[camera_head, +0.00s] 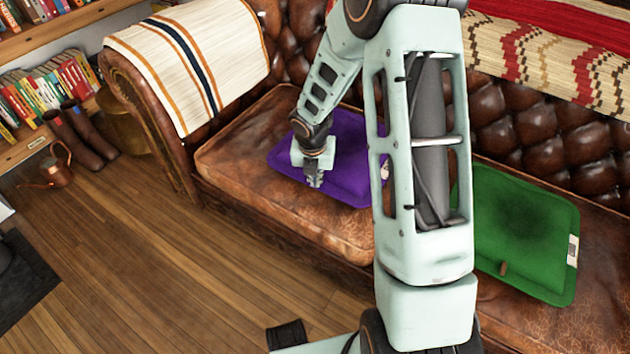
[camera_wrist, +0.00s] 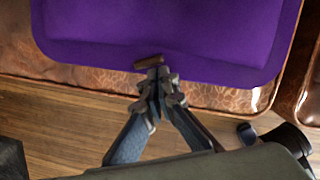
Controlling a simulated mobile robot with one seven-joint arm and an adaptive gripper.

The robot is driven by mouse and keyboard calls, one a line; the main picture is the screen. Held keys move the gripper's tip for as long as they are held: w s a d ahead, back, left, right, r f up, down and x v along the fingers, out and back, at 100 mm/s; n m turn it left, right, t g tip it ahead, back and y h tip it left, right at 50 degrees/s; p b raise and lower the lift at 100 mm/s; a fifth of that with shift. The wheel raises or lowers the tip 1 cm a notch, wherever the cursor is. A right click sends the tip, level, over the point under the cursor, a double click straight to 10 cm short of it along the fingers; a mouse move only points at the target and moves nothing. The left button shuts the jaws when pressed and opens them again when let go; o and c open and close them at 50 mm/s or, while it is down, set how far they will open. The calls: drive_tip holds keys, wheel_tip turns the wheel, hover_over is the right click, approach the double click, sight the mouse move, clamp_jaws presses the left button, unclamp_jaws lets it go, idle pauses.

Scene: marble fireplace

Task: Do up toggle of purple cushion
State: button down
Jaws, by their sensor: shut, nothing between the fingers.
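The purple cushion (camera_head: 345,150) lies flat on the left seat of the brown leather sofa, partly behind my arm in the head view. It also fills the top of the wrist view (camera_wrist: 170,28). A small brown wooden toggle (camera_wrist: 148,62) lies at the cushion's near edge. My gripper (camera_wrist: 157,77) is shut and empty, with its fingertips at the toggle, just at its near side; I cannot tell whether they touch it. In the head view my gripper (camera_head: 314,182) is over the cushion's front edge, and the toggle cannot be made out there.
A green cushion (camera_head: 520,230) with its own brown toggle lies on the right seat. The leather seat (camera_head: 240,150) is clear left of the purple cushion. A striped blanket (camera_head: 190,60) covers the sofa's left arm. The wooden floor (camera_head: 170,260) in front is open.

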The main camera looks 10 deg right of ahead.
drive_tip(key=shift+d+r+n+y+p, duration=0.1)
drive_tip(key=shift+d+n+y+p, duration=0.1)
drive_tip(key=shift+n+p, duration=0.75)
drive_tip(key=shift+d+r+n+y+p, duration=0.15)
drive_tip(key=shift+n+p, duration=0.2)
drive_tip(key=shift+p, duration=1.15)
drive_tip(key=n+p, duration=0.1)
drive_tip(key=p, duration=0.2)
drive_tip(key=shift+d, duration=0.15)
drive_tip(key=n+p, duration=0.2)
drive_tip(key=p, duration=0.1)
drive_tip(key=shift+w+d+f+n+y, duration=0.15)
drive_tip(key=shift+d+n+y, duration=0.05)
drive_tip(key=shift+n+y, duration=0.15)
drive_tip(key=shift+w+d+f+p, duration=0.1)
drive_tip(key=shift+d+p, duration=0.05)
drive_tip(key=shift+p, duration=0.35)
idle(0.4)
drive_tip(key=shift+a, duration=0.8)
